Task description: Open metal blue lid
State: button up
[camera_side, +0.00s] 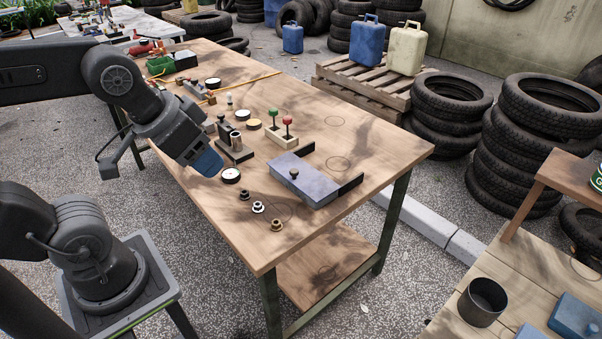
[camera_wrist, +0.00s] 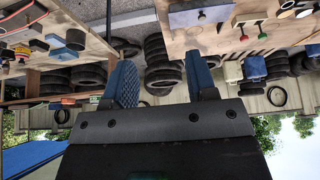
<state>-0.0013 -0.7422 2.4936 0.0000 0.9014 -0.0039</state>
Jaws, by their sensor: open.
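The metal blue lid (camera_side: 308,182) lies flat over a low rectangular box near the right end of the wooden workbench. A small dark knob (camera_side: 294,173) stands on it. The lid also shows at the top of the wrist view (camera_wrist: 215,15), upside down and partly cut off. Dark brackets (camera_side: 351,184) stick out beside the box. My gripper (camera_side: 207,163) is above the bench's near edge, left of the lid and apart from it. In the wrist view my gripper (camera_wrist: 162,78) has its two blue fingers wide apart with nothing between them.
Several small fittings (camera_side: 258,207) lie nearer. The bench's right front corner (camera_side: 265,255) is clear.

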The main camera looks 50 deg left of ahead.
jog(key=w+a+r+n+g, duration=0.2)
jog(key=w+n, duration=0.1)
jog(key=w, duration=0.6)
jog(key=n+g, duration=0.4)
jog(key=n, duration=0.2)
send_over(294, 170)
notch_tip(294, 170, down, 13)
notch_tip(294, 170, down, 14)
jog(key=shift+r, duration=0.25)
grip_shut()
